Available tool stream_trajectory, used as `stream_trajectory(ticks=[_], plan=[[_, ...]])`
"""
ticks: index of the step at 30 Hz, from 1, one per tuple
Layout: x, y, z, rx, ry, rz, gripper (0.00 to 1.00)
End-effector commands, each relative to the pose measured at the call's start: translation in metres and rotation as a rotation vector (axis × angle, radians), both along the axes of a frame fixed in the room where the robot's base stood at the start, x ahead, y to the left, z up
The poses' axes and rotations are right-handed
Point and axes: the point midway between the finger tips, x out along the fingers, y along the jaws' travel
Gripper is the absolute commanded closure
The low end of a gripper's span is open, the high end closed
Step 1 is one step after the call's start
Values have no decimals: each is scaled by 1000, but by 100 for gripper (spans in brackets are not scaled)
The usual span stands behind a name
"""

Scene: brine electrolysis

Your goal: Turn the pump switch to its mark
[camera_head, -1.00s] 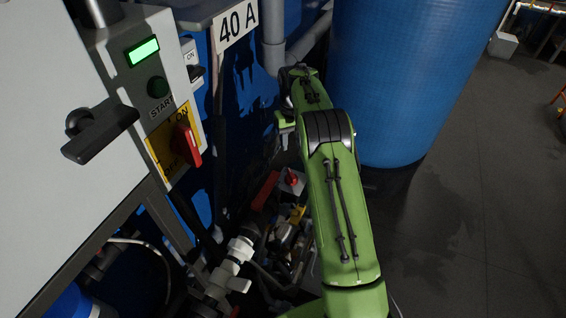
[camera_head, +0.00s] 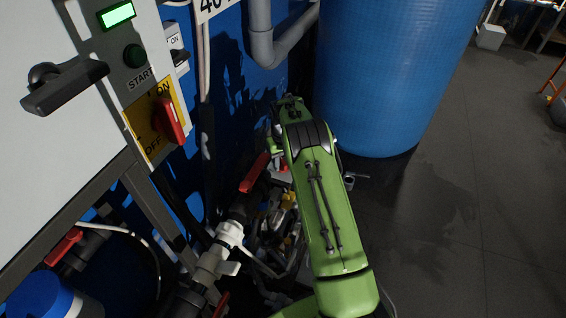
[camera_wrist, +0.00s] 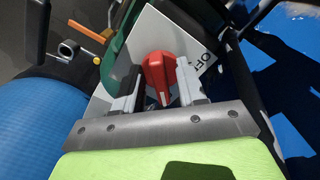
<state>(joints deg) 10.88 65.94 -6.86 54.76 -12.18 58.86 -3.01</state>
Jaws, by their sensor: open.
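A red rotary knob (camera_wrist: 159,77) with a pale pointer line sits on a light plate (camera_wrist: 203,53) in the wrist view, with the letters "OF" readable beside it. I take it as the pump switch. My gripper (camera_wrist: 158,88) is open, with one finger on each side of the knob; I cannot tell whether either finger touches it. The pointer line faces toward my gripper's palm. In the head view my arm hides the gripper and most of this switch. The mark is not clear in either view.
Pipes with a white valve (camera_head: 229,235) lie low beside my arm. A blue tank (camera_head: 388,75) stands behind; open floor (camera_head: 450,230) lies right.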

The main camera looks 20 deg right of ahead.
Motion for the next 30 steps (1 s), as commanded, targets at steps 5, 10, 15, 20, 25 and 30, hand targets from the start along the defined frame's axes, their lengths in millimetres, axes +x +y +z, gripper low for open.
stream_trajectory(ticks=[5, 10, 15, 20, 25, 30], plan=[[0, 0, 1, 0, 0, 0, 75], [0, 0, 1, 0, 0, 0, 100], [0, 0, 1, 0, 0, 2, 100], [0, 0, 1, 0, 0, 28, 100], [0, 0, 1, 0, 1, 101, 100], [0, -1, 2, -1, 1, 228, 100]])
